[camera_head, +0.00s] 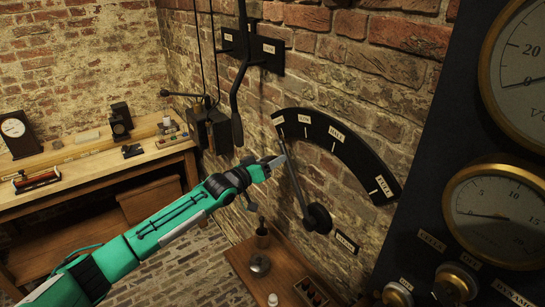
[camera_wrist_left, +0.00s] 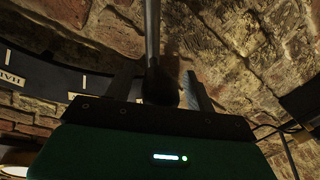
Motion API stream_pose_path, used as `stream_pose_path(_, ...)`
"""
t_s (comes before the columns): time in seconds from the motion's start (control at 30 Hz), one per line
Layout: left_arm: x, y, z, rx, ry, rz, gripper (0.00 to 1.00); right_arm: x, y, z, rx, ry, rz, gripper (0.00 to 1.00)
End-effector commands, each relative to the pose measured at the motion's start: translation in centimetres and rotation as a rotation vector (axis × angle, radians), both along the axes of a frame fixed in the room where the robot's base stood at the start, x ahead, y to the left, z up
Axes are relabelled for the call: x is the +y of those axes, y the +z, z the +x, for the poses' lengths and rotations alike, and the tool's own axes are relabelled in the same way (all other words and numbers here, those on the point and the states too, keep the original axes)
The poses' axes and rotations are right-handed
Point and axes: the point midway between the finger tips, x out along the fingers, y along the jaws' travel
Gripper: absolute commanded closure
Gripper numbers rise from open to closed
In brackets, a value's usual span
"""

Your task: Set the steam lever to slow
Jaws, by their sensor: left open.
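The steam lever (camera_head: 296,187) is a dark rod on a round black pivot (camera_head: 318,218) on the brick wall. It leans up and left, toward the left end of the black arc scale (camera_head: 352,146). The labels there include SLOW (camera_head: 304,119), HALF (camera_head: 336,133) and FULL (camera_head: 382,187); the leftmost label is too small to read. My left gripper (camera_head: 279,160) is at the lever's upper end. In the left wrist view the rod (camera_wrist_left: 152,40) stands between the two open fingers; whether either finger touches it I cannot tell. My right gripper is out of view.
A hanging black lever (camera_head: 238,100) and a switch box (camera_head: 210,128) are on the wall left of the scale. A gauge panel (camera_head: 430,200) stands at right. A small wooden table (camera_head: 275,260) with a pot and bottle is below. A workbench (camera_head: 90,175) is at left.

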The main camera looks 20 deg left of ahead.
Motion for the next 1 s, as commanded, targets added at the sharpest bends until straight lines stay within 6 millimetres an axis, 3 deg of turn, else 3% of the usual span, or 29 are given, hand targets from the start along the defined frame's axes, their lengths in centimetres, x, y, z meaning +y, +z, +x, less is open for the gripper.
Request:
stream_pose_path(0.4,-0.4,0.0,0.8,0.000,0.000,0.001,0.45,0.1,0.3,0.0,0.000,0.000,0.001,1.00)
stream_pose_path(0.47,-0.4,0.0,0.8,0.000,0.000,0.001,0.53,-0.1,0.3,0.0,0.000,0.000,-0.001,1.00)
stream_pose_path(0.7,-0.4,0.0,0.7,0.000,0.000,0.000,1.00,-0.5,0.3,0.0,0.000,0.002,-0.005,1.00)
stream_pose_path(0.87,-0.7,0.2,0.5,-0.007,-0.002,0.009,1.00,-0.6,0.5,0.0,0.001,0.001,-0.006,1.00)
stream_pose_path(1.0,-2.3,1.5,-0.6,-0.057,-0.006,0.071,1.00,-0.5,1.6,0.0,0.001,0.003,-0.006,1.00)
